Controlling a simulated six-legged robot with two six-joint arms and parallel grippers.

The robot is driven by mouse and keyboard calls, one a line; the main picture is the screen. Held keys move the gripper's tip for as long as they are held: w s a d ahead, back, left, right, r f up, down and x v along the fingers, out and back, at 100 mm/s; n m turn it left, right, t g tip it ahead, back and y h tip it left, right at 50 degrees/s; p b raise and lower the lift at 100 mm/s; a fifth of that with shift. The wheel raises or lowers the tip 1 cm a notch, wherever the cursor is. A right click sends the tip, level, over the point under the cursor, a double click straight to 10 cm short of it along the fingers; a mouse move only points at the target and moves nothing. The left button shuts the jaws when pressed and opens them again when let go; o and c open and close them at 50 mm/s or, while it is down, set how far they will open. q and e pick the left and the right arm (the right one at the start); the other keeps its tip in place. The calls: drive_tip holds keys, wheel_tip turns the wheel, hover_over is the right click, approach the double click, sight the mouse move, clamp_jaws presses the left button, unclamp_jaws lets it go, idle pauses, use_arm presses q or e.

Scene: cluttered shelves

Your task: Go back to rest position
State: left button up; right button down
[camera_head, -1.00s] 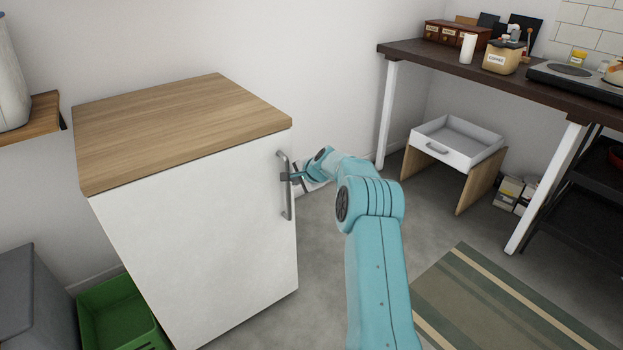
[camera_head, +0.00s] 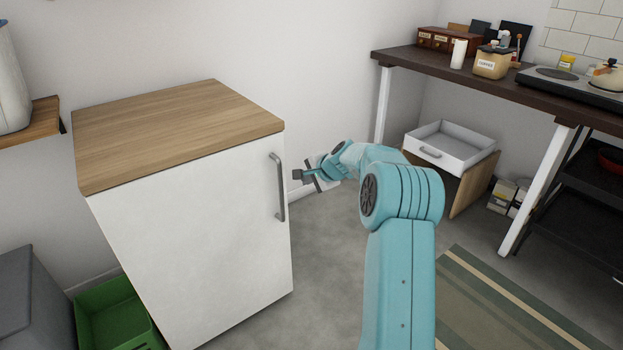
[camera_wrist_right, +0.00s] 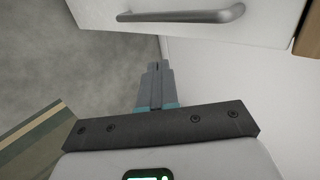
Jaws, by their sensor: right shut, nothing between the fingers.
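My right gripper (camera_head: 298,175) is shut and empty, just to the right of the handle (camera_head: 278,187) of a white cabinet (camera_head: 200,235) with a wooden top. A clear gap shows between the fingers and the handle. In the right wrist view my fingers (camera_wrist_right: 157,66) are together, with the handle (camera_wrist_right: 182,16) across the top of the picture, apart from them. The cabinet door looks shut. My right arm reaches in from the bottom of the head view. My left gripper is not in view.
A green crate (camera_head: 112,318) sits at lower left. Grey floor (camera_head: 325,270) is free beside the cabinet.

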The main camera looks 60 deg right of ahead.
drive_tip(key=shift+s+a+r, duration=0.1)
drive_tip(key=shift+s+r, duration=0.1)
drive_tip(key=shift+s, duration=0.05)
